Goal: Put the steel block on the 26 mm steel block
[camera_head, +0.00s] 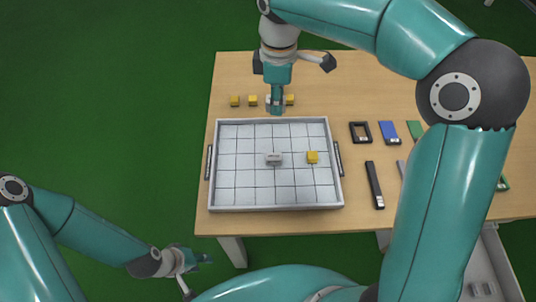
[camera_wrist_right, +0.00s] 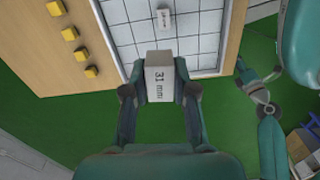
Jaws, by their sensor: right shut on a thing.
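My right gripper (camera_head: 276,108) is shut on a grey steel block (camera_wrist_right: 160,78) marked "31 mm", gripped by its sides. In the head view it hangs over the tray's far edge, and the fingers largely hide the block. Another grey steel block (camera_head: 273,159) lies in the tray near the middle; it also shows in the right wrist view (camera_wrist_right: 164,20), ahead of the held block and apart from it. Its label is too small to read. My left gripper (camera_head: 190,266) is empty with its fingers spread, off the table at the lower left.
The white gridded tray (camera_head: 238,205) has side handles and holds a yellow cube (camera_head: 312,157) right of the grey block. Several yellow cubes (camera_head: 235,101) stand in a row behind the tray. A black frame (camera_head: 360,132), blue block (camera_head: 389,133) and black bar (camera_head: 374,185) lie at right.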

